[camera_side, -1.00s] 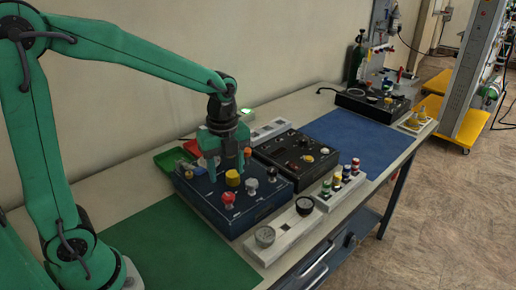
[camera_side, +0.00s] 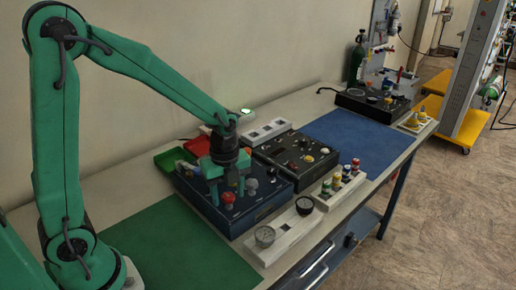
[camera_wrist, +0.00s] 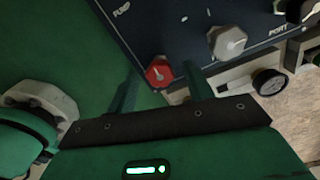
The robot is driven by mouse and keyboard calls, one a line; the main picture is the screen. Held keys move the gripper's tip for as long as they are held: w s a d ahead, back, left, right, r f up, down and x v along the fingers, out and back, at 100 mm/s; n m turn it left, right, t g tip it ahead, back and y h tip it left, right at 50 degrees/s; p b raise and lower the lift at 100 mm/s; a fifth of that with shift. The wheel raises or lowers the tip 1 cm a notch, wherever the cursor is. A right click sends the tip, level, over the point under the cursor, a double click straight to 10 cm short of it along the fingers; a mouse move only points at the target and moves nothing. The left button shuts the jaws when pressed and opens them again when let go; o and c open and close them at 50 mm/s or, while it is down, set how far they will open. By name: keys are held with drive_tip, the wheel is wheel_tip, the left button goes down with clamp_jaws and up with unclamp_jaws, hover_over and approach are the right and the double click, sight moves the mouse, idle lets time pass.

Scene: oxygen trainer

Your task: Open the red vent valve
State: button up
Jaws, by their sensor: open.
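The red vent valve is a red knob (camera_side: 228,197) on the near side of a dark blue panel (camera_side: 262,208). In the wrist view, the red knob (camera_wrist: 159,72) shows a pale mark on its face. My gripper (camera_side: 227,189) points down just over the red knob. In the wrist view, my gripper (camera_wrist: 163,88) is open, with one finger on each side of the knob's place in the picture. I cannot tell whether the fingers touch it. The jaws look empty.
A grey knob (camera_wrist: 227,41) sits to the right of the red one on the same panel. A white strip with round gauges (camera_side: 285,236) lies in front. A second dark panel (camera_side: 315,165) stands behind. A green mat (camera_side: 180,245) is clear at the left.

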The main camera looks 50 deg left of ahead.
drive_tip(key=shift+c, duration=0.4)
drive_tip(key=c, duration=0.9)
